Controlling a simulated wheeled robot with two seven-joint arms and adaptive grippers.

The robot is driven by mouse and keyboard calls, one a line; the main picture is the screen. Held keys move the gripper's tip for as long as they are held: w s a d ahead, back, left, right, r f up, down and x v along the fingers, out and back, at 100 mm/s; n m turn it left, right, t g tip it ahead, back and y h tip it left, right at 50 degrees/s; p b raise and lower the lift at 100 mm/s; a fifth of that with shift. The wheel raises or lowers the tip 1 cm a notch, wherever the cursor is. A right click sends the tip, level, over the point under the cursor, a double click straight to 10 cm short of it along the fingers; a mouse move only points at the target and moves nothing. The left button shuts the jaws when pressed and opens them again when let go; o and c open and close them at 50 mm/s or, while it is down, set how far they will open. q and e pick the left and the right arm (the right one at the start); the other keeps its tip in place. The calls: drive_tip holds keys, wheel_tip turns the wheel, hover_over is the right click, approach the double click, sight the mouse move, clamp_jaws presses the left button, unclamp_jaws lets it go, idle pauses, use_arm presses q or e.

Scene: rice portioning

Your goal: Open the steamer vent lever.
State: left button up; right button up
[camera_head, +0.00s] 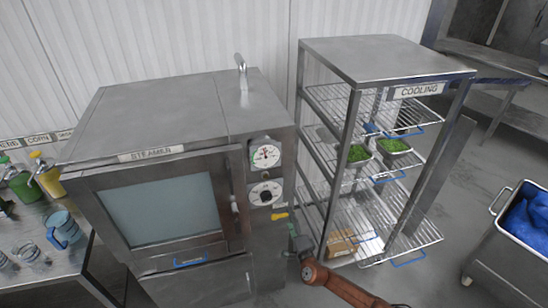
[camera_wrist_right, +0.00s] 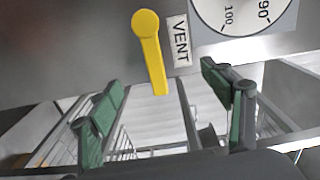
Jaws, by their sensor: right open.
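The steamer (camera_head: 160,150) stands in the middle left of the head view, with its glass door shut. Its yellow vent lever (camera_head: 280,216) is on the front panel, low under the dials. In the right wrist view the vent lever (camera_wrist_right: 150,52) hangs from its round end downward, beside a VENT label (camera_wrist_right: 180,42). My right gripper (camera_head: 299,243) is just right of and below the lever. In the wrist view the right gripper (camera_wrist_right: 168,110) is open and its green-padded fingers are apart, below and either side of the lever's lower end. My left gripper is not seen.
The cooling rack (camera_head: 405,68) stands right of the steamer, with green-filled trays (camera_head: 393,146) on a shelf. A bin with blue contents (camera_head: 535,215) is at the far right. A side table (camera_head: 60,250) with bottles and cups is at left.

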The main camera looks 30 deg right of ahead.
drive_tip(key=shift+p+v, duration=0.8)
drive_tip(key=shift+v, duration=1.45)
